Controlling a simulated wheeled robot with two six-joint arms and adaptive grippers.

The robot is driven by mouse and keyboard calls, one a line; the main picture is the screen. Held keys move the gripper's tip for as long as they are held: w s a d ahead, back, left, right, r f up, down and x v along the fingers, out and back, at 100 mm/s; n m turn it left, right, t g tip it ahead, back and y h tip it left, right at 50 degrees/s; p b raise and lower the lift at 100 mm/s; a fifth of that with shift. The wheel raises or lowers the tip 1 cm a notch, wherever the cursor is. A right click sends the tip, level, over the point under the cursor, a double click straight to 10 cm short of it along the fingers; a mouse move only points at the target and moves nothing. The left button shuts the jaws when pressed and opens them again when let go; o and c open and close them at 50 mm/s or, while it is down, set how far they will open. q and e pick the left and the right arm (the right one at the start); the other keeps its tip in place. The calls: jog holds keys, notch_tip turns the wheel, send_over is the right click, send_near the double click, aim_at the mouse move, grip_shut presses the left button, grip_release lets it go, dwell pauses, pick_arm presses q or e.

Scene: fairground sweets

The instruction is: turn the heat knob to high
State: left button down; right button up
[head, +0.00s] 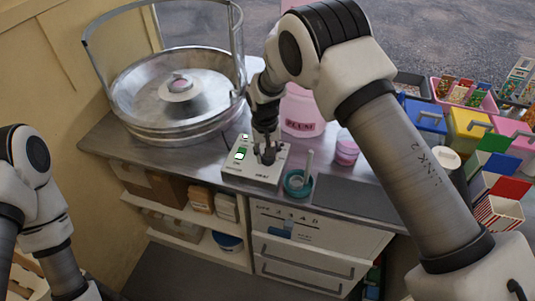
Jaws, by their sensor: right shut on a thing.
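The control box (238,168) is a pale box on the metal counter, in front of the round metal pan. It has a green switch (241,153) on its left side and a dark heat knob (268,158) on its right. My right gripper (267,148) points down over the box and is shut on the heat knob, hiding much of it. The knob's setting is too small to read. My left arm (35,190) shows at the left edge, but its gripper is out of the picture.
The wide metal pan (125,115) with a central spinner stands behind the box. A pink jar (303,125) marked PLUM, a small pink tub (346,150) and a teal ring-shaped holder (298,186) stand close on the right. Colourful bins (470,128) and a striped box (497,213) lie further right.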

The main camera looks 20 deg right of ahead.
jog(key=shift+s+f, duration=0.15)
jog(key=o, duration=1.1)
jog(key=shift+o, duration=0.2)
jog(key=shift+r, duration=0.3)
notch_tip(320, 180, up, 12)
jog(key=shift+w+a+f, duration=0.2)
jog(key=shift+a+f, duration=0.05)
jog(key=shift+a, duration=0.05)
